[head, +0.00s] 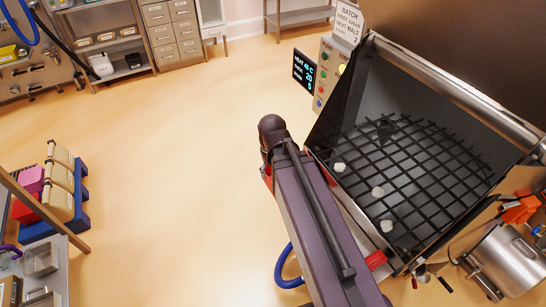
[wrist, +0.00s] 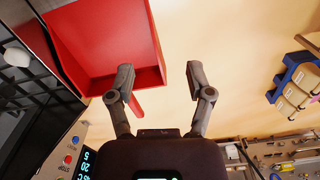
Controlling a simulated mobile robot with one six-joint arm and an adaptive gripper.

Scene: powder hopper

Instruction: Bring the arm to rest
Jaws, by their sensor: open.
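My gripper (wrist: 158,82) shows in the wrist view with its two dark fingers spread apart and nothing between them. In the head view my arm reaches up beside the left edge of the hopper, and the arm hides the gripper's fingers. A red open-topped tray or scoop (wrist: 108,38) shows in the wrist view beyond the left finger, with a red handle-like part behind that finger. I cannot tell whether the finger touches it. The hopper (head: 375,90) stands right of my arm with a black grate (head: 405,180) across its mouth. Several pale lumps (head: 377,191) lie on the grate.
A control panel (head: 334,75) with a lit display stands at the hopper's back left. A metal pot (head: 508,262) is at the lower right. The floor (head: 170,170) between is clear.

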